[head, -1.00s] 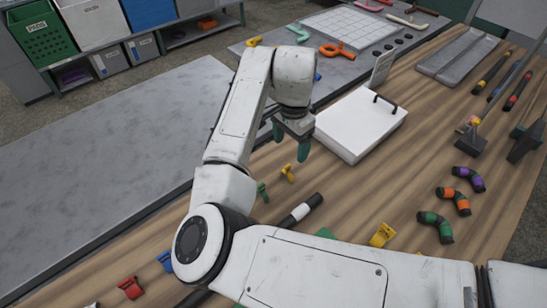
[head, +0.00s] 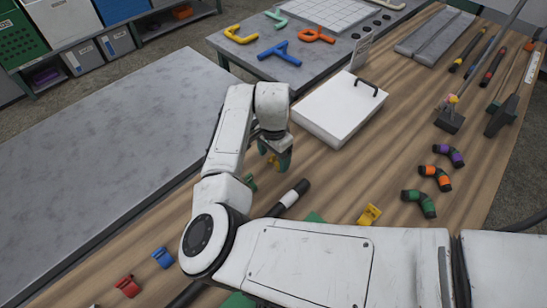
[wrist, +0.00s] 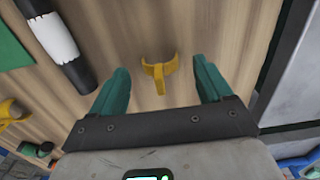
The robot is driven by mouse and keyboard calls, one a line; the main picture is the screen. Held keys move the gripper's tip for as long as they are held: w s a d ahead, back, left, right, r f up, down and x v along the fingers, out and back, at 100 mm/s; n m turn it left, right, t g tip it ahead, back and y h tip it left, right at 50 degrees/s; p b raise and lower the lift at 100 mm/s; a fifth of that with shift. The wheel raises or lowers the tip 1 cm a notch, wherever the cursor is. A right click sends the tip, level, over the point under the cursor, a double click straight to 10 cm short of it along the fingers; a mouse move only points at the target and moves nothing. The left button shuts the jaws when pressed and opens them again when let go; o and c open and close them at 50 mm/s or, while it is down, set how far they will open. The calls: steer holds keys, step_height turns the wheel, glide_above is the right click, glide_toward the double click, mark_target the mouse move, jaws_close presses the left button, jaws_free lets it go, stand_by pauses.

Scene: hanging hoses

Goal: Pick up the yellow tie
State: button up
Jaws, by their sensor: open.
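The yellow tie (wrist: 160,72) is a small open clip on the wooden bench. In the wrist view it lies between and just beyond the two green fingertips of my gripper (wrist: 160,85), with clear space on both sides. In the head view my gripper (head: 277,155) is low over the bench and largely hides the tie. The gripper is open and empty. A second yellow piece (head: 369,215) lies farther right on the bench, and a green clip (head: 250,182) sits left of the gripper.
A black-and-white hose piece (head: 290,198) lies near the gripper. A white lidded box (head: 338,110) stands behind it. Red (head: 127,287) and blue (head: 163,257) clips lie at the front left. Several coloured hose bends are at the right. The grey table (head: 100,165) is clear.

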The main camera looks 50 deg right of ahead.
steer(key=shift+c, duration=0.4)
steer(key=c, duration=1)
steer(key=shift+r, duration=0.1)
steer(key=shift+c, duration=0.2)
steer(key=shift+r, duration=0.25)
step_height(320, 180, up, 2)
steer(key=shift+w+r+b, duration=0.1)
steer(key=shift+b, duration=0.4)
steer(key=s+r+b, duration=0.1)
steer(key=s+r, duration=0.9)
steer(key=s, duration=0.4)
steer(key=shift+s, duration=0.1)
